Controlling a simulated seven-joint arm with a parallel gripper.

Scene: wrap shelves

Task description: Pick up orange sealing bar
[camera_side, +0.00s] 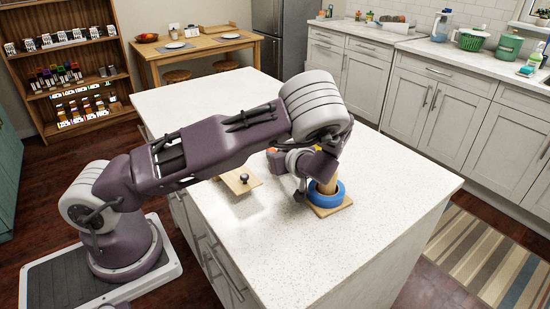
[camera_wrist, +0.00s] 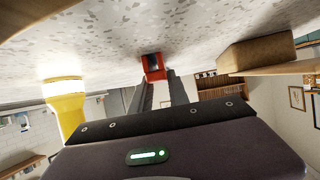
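A small orange-red block with a dark top, which looks like the orange sealing bar (camera_wrist: 153,67), lies on the speckled white counter in the wrist view. My gripper (camera_wrist: 158,80) points at it. Its two grey fingers stand apart, with their tips close to the bar. I cannot tell whether they touch it. In the side view my arm hides most of the gripper and the bar. A bit of orange (camera_side: 271,150) shows behind my arm there, and I cannot tell whether it is the same thing.
A blue ring (camera_side: 333,199) sits around a wooden peg on a small board, close to my gripper. A wooden piece with a dark knob (camera_side: 244,178) lies to its left. In the wrist view, a yellow-and-white object (camera_wrist: 66,100) stands left and a wooden block (camera_wrist: 255,52) right. The near counter is clear.

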